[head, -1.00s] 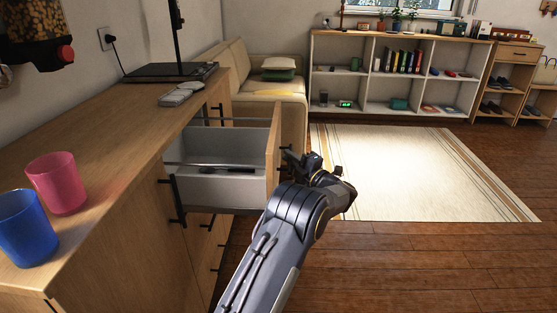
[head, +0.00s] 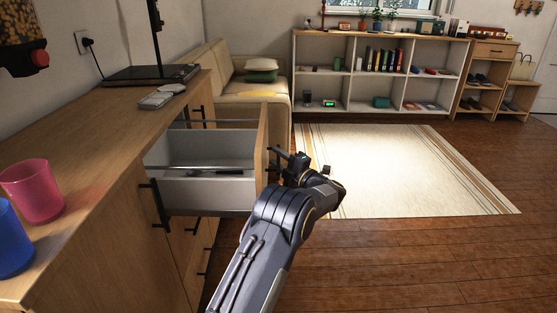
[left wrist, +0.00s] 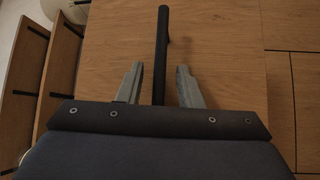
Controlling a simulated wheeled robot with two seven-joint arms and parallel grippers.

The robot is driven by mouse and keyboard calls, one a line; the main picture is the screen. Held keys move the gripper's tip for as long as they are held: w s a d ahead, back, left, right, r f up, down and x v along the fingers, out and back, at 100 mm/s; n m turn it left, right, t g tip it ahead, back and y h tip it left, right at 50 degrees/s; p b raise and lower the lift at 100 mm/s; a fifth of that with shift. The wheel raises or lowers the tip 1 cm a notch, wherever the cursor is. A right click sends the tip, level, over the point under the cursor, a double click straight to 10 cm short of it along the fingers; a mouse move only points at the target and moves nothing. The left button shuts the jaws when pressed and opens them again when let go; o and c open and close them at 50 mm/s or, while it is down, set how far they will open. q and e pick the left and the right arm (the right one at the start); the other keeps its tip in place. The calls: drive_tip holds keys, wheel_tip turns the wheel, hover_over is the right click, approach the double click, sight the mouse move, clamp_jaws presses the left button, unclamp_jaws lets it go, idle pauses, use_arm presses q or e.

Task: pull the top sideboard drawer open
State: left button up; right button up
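The top sideboard drawer (head: 208,189) stands pulled well out, its grey inside showing with a dark, slim item lying in it. Its wooden front (head: 263,135) faces right in the head view and fills much of the left wrist view (left wrist: 225,50). My left gripper (head: 287,163) is just outside this front. In the left wrist view its two fingers (left wrist: 158,88) are apart, one on each side of the black bar handle (left wrist: 163,50), with a gap on both sides. Whether the handle lies deep between the fingers is hard to tell. My right gripper is not in view.
The sideboard top (head: 110,140) carries a pink cup (head: 32,192), a blue cup (head: 10,240) and a black stand (head: 150,74). A sofa (head: 240,100) stands beyond the drawer. The wooden floor (head: 400,260) to the right is clear, with a pale rug (head: 400,170) farther back.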

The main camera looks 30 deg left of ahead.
use_arm(q)
drive_tip(key=shift+d, duration=0.1)
drive_tip(key=p+v, duration=0.1)
drive_tip(key=v, duration=0.6)
drive_tip(key=shift+d+p, duration=0.3)
drive_tip(key=shift+d, duration=0.05)
drive_tip(key=shift+s, duration=0.1)
